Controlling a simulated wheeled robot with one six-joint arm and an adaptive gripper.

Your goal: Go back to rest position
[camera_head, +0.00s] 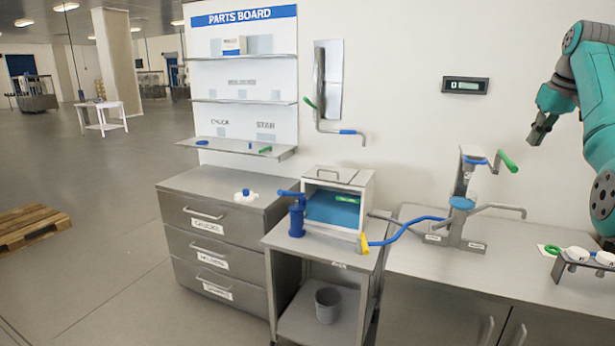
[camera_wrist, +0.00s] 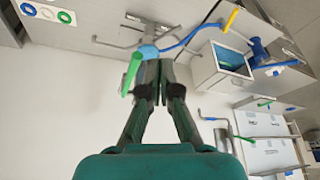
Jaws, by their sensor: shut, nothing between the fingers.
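My gripper (camera_head: 535,137) is at the upper right of the head view, raised in front of the wall and clear of the counter. In the wrist view its two fingers (camera_wrist: 153,66) come together at the tips, with nothing between them. The filling stand (camera_head: 462,205), with a green-handled lever and blue parts, stands upright on the counter to the left of and below my gripper. In the wrist view the stand's green handle (camera_wrist: 131,74) shows beside my fingers, partly hidden behind them. I cannot tell the gap from that view, but the head view shows them apart.
A rack with white round pieces (camera_head: 583,263) sits at the counter's right.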

